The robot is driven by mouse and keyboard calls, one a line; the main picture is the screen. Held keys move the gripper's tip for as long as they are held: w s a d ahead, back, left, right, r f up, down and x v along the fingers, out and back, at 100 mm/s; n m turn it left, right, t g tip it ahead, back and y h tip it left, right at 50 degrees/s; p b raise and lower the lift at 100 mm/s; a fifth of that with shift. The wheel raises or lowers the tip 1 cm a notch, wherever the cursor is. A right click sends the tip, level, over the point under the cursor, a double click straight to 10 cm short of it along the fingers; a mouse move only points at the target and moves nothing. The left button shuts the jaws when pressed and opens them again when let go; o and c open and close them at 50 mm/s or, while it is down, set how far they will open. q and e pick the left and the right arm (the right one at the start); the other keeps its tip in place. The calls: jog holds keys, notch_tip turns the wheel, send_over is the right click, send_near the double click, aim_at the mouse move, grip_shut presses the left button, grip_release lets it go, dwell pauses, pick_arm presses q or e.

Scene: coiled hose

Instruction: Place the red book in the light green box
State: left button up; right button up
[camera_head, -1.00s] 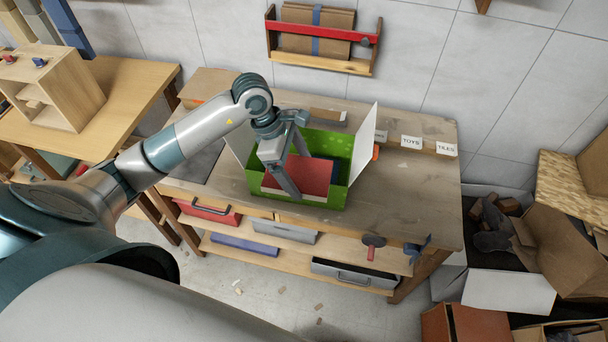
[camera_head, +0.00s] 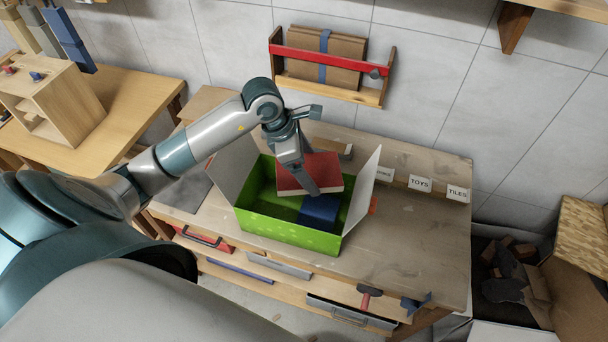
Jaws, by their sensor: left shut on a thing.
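My left gripper (camera_head: 305,175) is shut on the red book (camera_head: 322,168), with one finger lying across its cover. The book is tilted, with its pale page edge facing me. It is over the back part of the light green box (camera_head: 285,231), and its upper part reaches above the box's back rim. I cannot tell whether it touches the box. The box stands open on the workbench with pale flaps spread left and right. A blue object (camera_head: 319,211) lies inside it, at the front right. My right gripper is not in view.
The workbench (camera_head: 420,235) is clear to the right of the box. Small labels, one reading TOYS (camera_head: 420,184), stand along its back. A wall rack (camera_head: 330,70) with a red bar hangs behind. A wooden cabinet (camera_head: 45,95) is on the left table.

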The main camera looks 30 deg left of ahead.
pick_arm(q)
jog(key=shift+s+r, duration=0.2)
jog(key=shift+s, duration=0.2)
jog(key=shift+f, duration=0.15)
notch_tip(320, 180, down, 14)
jog(key=b, duration=0.4)
jog(key=shift+r+b, duration=0.25)
jog(key=shift+b, duration=0.1)
jog(key=shift+f, duration=0.2)
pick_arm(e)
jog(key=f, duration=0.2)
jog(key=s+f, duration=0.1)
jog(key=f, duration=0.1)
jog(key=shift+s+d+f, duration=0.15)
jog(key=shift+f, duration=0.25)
pick_arm(q)
jog(key=shift+f+b, duration=1.2)
jog(key=shift+f, duration=0.75)
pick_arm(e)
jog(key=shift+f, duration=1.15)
